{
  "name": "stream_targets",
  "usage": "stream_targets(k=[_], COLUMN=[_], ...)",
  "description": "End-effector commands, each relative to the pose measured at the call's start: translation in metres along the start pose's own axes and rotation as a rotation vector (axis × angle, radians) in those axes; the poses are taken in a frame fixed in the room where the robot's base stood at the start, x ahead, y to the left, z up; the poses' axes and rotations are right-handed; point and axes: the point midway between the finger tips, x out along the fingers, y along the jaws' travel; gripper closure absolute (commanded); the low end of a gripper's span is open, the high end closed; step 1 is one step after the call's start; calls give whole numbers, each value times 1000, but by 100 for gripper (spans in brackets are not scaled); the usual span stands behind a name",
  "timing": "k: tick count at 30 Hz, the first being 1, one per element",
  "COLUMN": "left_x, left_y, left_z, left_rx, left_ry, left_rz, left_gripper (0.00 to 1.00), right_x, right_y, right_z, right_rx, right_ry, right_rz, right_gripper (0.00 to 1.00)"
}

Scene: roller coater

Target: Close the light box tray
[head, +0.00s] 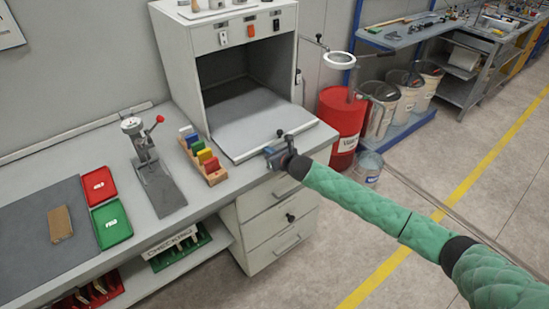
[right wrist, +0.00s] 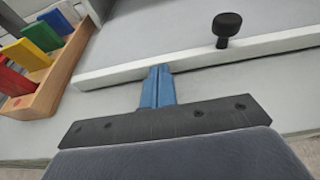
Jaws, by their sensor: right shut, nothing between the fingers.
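The light box (head: 225,70) stands on the bench, a pale cabinet with a dark open interior. Its grey tray (head: 258,125) is pulled out through the front opening. In the right wrist view the tray's pale front edge (right wrist: 200,60) crosses the picture, with a black knob (right wrist: 227,27) standing on it. My right gripper (head: 276,151) is at the tray's front edge, shut and empty. Its blue fingers (right wrist: 157,88) point at the front edge, left of the knob; I cannot tell whether they touch it. My left gripper is not in view.
A wooden rack of coloured blocks (head: 205,158) stands close left of the tray. A press tool (head: 150,160) and red and green trays (head: 110,222) lie farther left. Drawers (head: 278,222) are below the bench. A red drum (head: 341,120) stands to the right.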

Motion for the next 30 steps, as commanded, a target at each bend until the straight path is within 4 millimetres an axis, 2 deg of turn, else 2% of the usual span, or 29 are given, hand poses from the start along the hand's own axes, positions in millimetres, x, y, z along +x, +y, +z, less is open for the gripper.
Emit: stream_targets(k=[4, 18, 24, 30], left_x=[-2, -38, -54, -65], left_y=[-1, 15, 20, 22], left_z=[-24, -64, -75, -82], left_rx=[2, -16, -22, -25], left_ry=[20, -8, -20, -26], left_rz=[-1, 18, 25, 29], left_gripper=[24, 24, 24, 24], right_x=[29, 121, 150, 168], right_y=[0, 0, 0, 0], right_z=[8, 37, 47, 52], right_rx=[-4, -4, -3, -2], right_ry=[-2, -1, -1, 0], right_rz=[0, 0, -1, -1], right_gripper=[100, 100, 100, 100])
